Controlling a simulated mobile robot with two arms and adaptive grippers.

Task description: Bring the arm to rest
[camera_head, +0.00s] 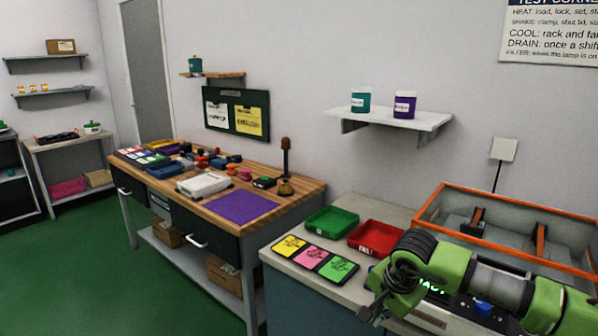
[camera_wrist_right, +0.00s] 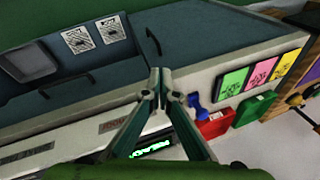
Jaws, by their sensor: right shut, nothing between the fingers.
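My right arm is green and comes in from the lower right in the head view. Its gripper (camera_head: 368,312) is in front of the grey counter (camera_head: 292,264), near its front edge. In the right wrist view the gripper's two fingers (camera_wrist_right: 160,72) meet at their tips, so it is shut, with nothing between them. The blue-grey cabinet front and the counter edge show behind the fingertips. My left gripper is not in either view.
The counter holds a green tray (camera_head: 331,222), a red tray (camera_head: 377,238), three coloured cards (camera_head: 313,256) and an orange-framed box (camera_head: 430,208). A wooden workbench (camera_head: 296,200) with a purple mat (camera_head: 241,207) stands further left. Green floor is clear at lower left.

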